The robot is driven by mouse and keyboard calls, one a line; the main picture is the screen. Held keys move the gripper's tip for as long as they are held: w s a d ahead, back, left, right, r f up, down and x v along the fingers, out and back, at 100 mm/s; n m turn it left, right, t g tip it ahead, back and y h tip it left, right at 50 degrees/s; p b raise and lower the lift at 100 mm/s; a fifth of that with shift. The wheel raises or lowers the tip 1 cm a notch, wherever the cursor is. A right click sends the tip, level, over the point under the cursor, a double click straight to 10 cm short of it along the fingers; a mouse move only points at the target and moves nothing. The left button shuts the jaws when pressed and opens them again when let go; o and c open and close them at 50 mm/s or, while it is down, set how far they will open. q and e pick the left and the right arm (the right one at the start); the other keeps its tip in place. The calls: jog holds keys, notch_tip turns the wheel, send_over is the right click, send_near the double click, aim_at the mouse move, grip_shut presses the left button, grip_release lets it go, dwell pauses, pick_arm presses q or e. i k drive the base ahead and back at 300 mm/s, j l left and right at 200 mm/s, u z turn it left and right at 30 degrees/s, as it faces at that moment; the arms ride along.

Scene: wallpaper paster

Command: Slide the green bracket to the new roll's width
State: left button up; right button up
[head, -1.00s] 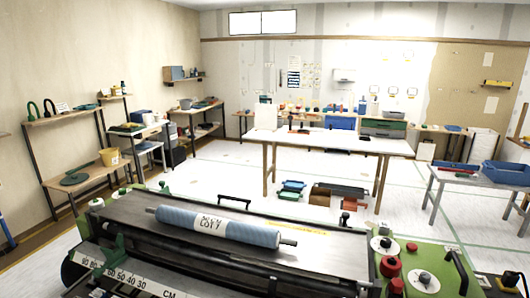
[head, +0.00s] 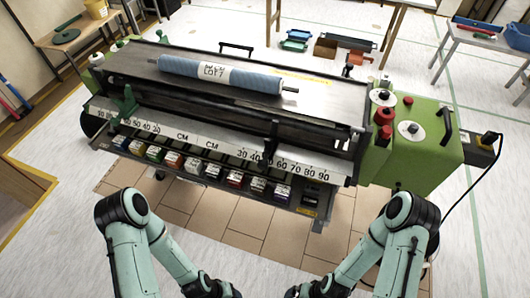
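The green bracket (head: 126,103) stands upright at the left part of the white number scale (head: 190,137) on the machine's front, near the high numbers. A dark bracket (head: 270,148) stands on the right half of the scale, near the 40 to 50 marks. The new roll (head: 185,67), blue with a white label, lies across the machine's flat top. Both my arms reach in at the bottom, well short of the machine. Their grippers are below the picture edge.
A row of several small coloured boxes (head: 172,158) sits in a tray under the scale. Red and black knobs (head: 383,115) and a green housing (head: 430,135) are at the machine's right end. A black cable (head: 470,195) runs down to the floor on the right.

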aim_at(128, 108)
jog(key=u, duration=1.35)
jog(key=i+j+z, duration=0.1)
jog(key=z, duration=0.3)
jog(key=i+j+z, duration=0.1)
jog(key=z, duration=0.35)
jog(key=i+j+z, duration=0.15)
jog(key=j, duration=0.15)
jog(key=i+j+z, duration=0.1)
jog(key=j, duration=0.25)
jog(key=i+j+z, duration=0.15)
jog(key=j, duration=0.2)
jog(key=i, duration=0.05)
